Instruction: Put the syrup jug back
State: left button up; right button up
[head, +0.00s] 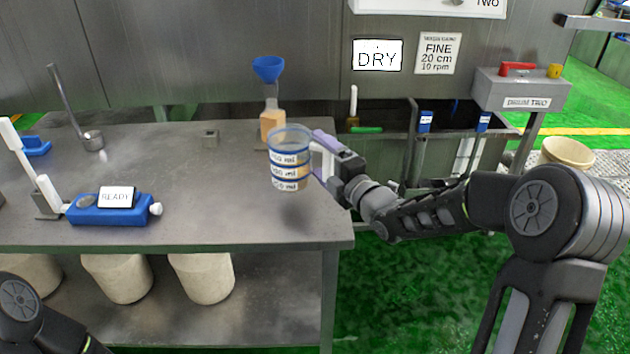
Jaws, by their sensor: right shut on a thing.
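Amber liquid seems to show low in the jug. My left arm shows only at the lower left corner, and its gripper is out of view.
A blue device (108,209) reading READY and a ladle (92,140) are on the left. The table's middle is clear. A control box (534,90) stands right, and pale buckets (203,276) below.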

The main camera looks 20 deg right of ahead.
jog(key=shift+f, duration=0.95)
notch_tip(320, 180, down, 4)
jog(key=shift+r+p, duration=0.2)
jog(key=shift+p, duration=0.1)
jog(key=shift+f, duration=0.1)
jog(key=shift+f+b, duration=0.15)
jog(key=shift+b, duration=0.15)
jog(key=o, duration=1.4)
